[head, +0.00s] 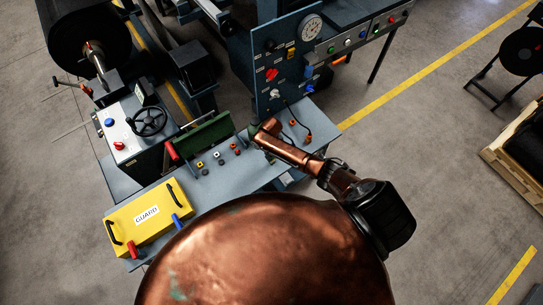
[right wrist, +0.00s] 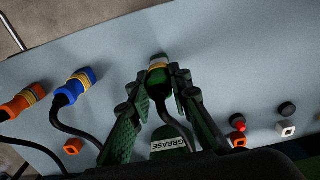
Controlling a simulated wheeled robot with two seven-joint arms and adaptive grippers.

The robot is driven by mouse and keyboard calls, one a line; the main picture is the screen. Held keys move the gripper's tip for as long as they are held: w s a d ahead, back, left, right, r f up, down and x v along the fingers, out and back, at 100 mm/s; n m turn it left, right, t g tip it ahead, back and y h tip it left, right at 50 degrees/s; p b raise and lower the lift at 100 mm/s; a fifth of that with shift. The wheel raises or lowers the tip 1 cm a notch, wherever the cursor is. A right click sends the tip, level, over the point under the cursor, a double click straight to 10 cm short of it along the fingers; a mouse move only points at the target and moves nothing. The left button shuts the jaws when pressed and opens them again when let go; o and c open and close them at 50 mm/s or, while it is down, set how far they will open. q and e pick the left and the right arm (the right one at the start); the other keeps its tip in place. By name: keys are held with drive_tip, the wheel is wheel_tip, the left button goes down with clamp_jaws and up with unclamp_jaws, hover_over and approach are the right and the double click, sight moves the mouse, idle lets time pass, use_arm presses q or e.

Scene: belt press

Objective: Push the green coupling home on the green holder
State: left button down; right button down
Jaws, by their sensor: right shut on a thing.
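My right gripper (right wrist: 163,88) is shut on the green coupling (right wrist: 157,75), which has a yellow band and a pale tip pointing away from the wrist. In the head view my right gripper (head: 262,130) is low over the grey bench near the blue panel, and the coupling is mostly hidden there. I cannot make out the green holder apart from the coupling, nor tell whether they touch. My left gripper is not in view.
An orange coupling (right wrist: 22,101) and a blue coupling (right wrist: 76,84) with dark cables lie to the left in the wrist view. Small red (right wrist: 238,124) and white (right wrist: 286,129) fittings are to the right. A yellow guard (head: 148,217) lies at the bench's left end.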

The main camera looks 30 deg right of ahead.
drive_tip(key=shift+f+b, duration=0.55)
drive_tip(key=shift+f, duration=0.45)
idle(0.8)
drive_tip(key=c, duration=1.7)
unclamp_jaws()
drive_tip(key=shift+r, duration=0.1)
drive_tip(key=shift+r+p, duration=3.5)
drive_tip(key=shift+p, duration=0.3)
drive_tip(key=shift+a+f, duration=0.1)
